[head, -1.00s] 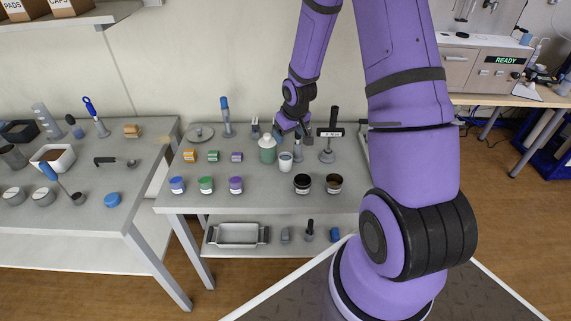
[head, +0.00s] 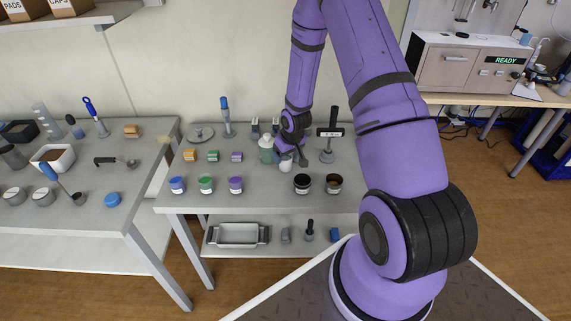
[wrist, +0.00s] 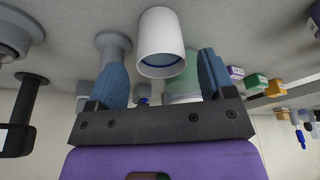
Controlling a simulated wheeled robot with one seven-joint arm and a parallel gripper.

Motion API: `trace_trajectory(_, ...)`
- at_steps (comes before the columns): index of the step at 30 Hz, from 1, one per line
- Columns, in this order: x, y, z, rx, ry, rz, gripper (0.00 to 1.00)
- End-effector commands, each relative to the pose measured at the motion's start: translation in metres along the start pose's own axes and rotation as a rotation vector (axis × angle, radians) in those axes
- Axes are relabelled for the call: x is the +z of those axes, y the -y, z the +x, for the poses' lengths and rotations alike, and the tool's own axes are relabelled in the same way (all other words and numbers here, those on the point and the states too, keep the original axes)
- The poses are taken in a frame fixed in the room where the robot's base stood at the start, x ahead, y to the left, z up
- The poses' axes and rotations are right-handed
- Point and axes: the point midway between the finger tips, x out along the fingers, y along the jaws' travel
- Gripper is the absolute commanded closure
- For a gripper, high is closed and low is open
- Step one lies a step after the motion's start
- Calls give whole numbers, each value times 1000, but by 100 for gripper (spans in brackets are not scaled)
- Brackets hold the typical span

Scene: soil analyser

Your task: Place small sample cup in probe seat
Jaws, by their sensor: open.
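A small white sample cup (head: 285,168) stands on the middle table. In the wrist view, the white cup (wrist: 161,35) appears beyond and partly between my two blue fingertips, with a bluish inner edge showing. My gripper (wrist: 160,68) is open and empty, with a gap between each finger and the cup. In the head view, my gripper (head: 293,158) is just behind the cup, its fingers small and partly hidden. I cannot make out the probe seat. The soil analyser (head: 470,68), with a green READY display, stands on the bench at the back right.
A pale green lidded jar (head: 266,152) stands close to the cup's left. Two dark jars (head: 302,184) (head: 334,184) stand in front. Several colour-banded jars (head: 206,185) line the front left.

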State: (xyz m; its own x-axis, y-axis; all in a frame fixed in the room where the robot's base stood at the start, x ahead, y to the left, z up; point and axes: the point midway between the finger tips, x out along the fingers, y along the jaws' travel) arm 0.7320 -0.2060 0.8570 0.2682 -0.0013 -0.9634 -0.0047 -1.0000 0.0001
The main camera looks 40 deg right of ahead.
Motion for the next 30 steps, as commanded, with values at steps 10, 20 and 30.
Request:
trace_trajectory(10, -1, 1, 38, 0, 1, 1, 24)
trace_trajectory(20, -1, 1, 39, 0, 0, 1, 40)
trace_trajectory(30, -1, 1, 39, 0, 0, 0, 84)
